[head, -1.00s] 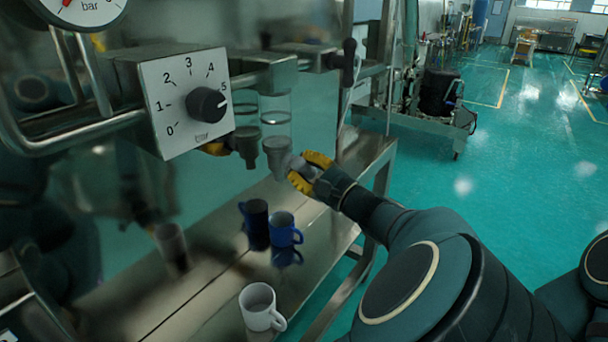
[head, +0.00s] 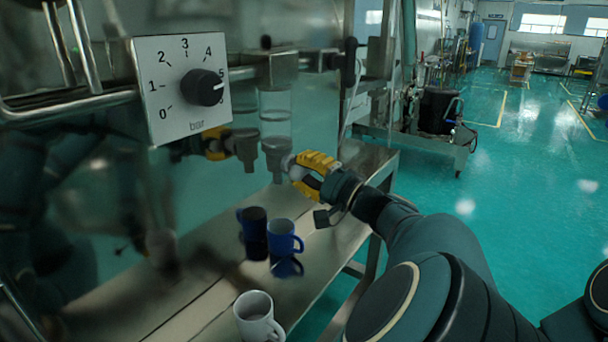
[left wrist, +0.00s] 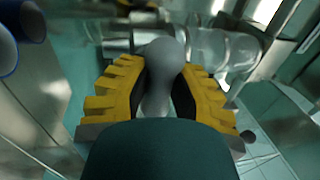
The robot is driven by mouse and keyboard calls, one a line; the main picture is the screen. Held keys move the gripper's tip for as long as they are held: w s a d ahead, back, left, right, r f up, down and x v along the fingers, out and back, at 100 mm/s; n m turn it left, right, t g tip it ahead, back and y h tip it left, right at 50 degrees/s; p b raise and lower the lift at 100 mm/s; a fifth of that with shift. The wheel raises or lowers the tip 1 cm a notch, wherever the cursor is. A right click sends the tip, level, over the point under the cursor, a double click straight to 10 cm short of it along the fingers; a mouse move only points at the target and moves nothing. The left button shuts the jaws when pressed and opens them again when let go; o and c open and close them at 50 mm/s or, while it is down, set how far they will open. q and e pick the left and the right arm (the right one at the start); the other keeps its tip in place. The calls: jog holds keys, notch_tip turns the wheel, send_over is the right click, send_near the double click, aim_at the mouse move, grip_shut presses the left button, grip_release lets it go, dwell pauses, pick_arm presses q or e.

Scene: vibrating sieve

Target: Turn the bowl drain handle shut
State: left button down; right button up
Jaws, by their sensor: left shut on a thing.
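The clear bowl (head: 274,102) hangs under the steel pipework, with a grey drain fitting (head: 277,150) at its bottom. My left gripper (head: 300,170) is beside the drain fitting, on its right. In the left wrist view, its two yellow ribbed fingers (left wrist: 158,95) are shut on the grey, round-ended drain handle (left wrist: 162,65). The fingers hide much of the handle in the head view. A blurred clear and grey fitting (left wrist: 225,45) lies beyond the fingers. My right gripper is not in view.
A panel with a black bar knob (head: 203,87) is at left. A blue mug (head: 284,238) and a white mug (head: 257,317) stand on the steel bench (head: 190,290) below. The shiny wall behind mirrors the bowl and gripper. Open green floor (head: 510,200) lies right.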

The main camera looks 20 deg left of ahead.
pick_arm(q)
jog(key=shift+n, duration=0.3)
jog(key=c, duration=0.8)
grip_release()
jog(key=v, duration=1.2)
jog(key=shift+d, duration=0.1)
